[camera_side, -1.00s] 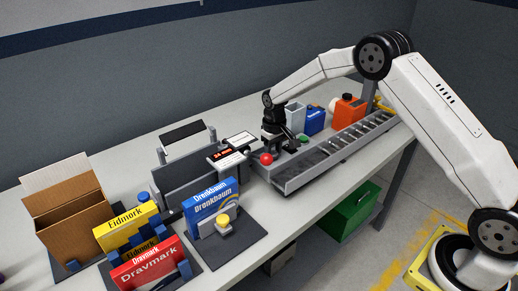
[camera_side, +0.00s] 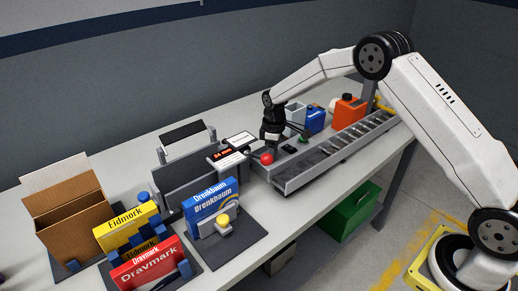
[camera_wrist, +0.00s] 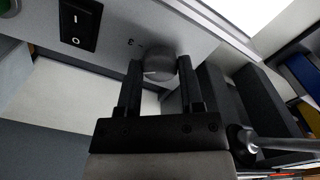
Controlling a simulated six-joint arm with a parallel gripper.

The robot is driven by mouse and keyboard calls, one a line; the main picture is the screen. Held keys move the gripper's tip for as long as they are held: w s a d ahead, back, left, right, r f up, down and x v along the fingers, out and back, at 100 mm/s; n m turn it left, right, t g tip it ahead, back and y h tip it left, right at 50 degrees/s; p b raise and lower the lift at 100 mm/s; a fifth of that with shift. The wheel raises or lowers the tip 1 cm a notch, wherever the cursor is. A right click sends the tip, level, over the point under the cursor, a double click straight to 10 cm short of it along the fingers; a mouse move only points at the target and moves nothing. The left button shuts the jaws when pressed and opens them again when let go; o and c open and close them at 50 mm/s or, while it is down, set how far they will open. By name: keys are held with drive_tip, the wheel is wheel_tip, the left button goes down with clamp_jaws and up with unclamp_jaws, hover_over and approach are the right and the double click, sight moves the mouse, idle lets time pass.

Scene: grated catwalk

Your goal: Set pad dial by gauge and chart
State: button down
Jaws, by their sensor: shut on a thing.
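The dial (camera_wrist: 160,66) is a round grey knob with a light pointer line, on the grey panel in the wrist view. My gripper (camera_wrist: 159,72) has its two black fingers on either side of it and is shut on it. In the side view my gripper (camera_side: 271,148) points down at the panel (camera_side: 322,152) and hides the dial. The gauge (camera_side: 222,154) shows red digits, too small to read surely. White chart cards (camera_side: 233,160) are beside it; their print is unreadable. Marks by the dial are only partly visible.
A red ball knob (camera_side: 267,158), a black rocker switch (camera_side: 289,148) and a green button (camera_side: 303,139) are close to my gripper. Blue (camera_side: 315,121) and orange (camera_side: 347,111) containers stand behind. Boxes (camera_side: 210,208) and an open carton (camera_side: 70,217) stand at left.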

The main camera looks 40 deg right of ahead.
drive_tip(key=shift+n, duration=0.9)
drive_tip(key=shift+c, duration=1.2)
unclamp_jaws()
drive_tip(key=shift+r, duration=0.15)
drive_tip(key=shift+r, duration=3.8)
drive_tip(key=shift+s, duration=0.1)
